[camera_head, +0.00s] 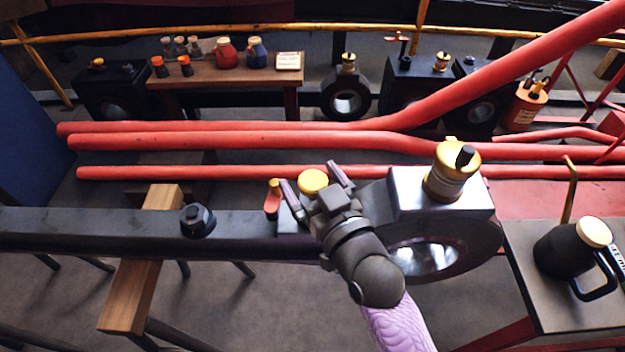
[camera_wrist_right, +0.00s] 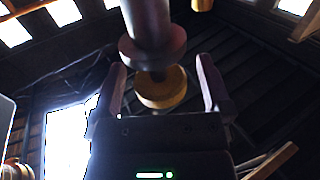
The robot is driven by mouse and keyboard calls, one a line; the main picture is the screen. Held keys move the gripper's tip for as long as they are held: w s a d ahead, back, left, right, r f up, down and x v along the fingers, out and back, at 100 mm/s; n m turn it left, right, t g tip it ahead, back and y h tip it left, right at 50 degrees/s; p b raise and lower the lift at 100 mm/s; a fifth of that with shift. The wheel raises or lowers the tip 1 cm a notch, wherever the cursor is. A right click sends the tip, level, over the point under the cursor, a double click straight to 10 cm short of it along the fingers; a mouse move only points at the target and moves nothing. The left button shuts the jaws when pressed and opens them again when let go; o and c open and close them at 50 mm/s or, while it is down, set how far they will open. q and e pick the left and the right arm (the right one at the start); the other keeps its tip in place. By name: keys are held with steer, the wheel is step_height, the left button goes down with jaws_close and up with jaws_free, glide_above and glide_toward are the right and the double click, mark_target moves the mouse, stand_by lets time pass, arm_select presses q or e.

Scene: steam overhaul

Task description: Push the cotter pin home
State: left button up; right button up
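My right gripper (camera_head: 313,186) reaches over the dark connecting rod (camera_head: 120,228). Its two fingers are apart. A yellow round cap (camera_head: 313,181) shows between them; in the right wrist view this yellow disc (camera_wrist_right: 162,90) has a gap to each finger, beside a grey flanged cylinder (camera_wrist_right: 150,35). An orange upright piece (camera_head: 272,199) stands at the rod just left of the fingers. It may be the cotter pin, but I cannot tell for sure. My gripper and wrist hide the rod beneath them. My left gripper is not in view.
The big end block (camera_head: 440,190) with a brass oil cup (camera_head: 452,170) is right of my gripper. A hex nut (camera_head: 197,219) sits on the rod. Red pipes (camera_head: 240,141) run behind. A black mug-like can (camera_head: 572,247) stands on the right table (camera_head: 550,308). A wooden trestle (camera_head: 135,295) supports the rod.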

mark_target(313, 199)
jaws_close()
steer(key=shift+f+b, duration=0.75)
steer(key=shift+f, duration=0.9)
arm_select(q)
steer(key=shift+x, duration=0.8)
arm_select(e)
steer(key=shift+f, duration=0.4)
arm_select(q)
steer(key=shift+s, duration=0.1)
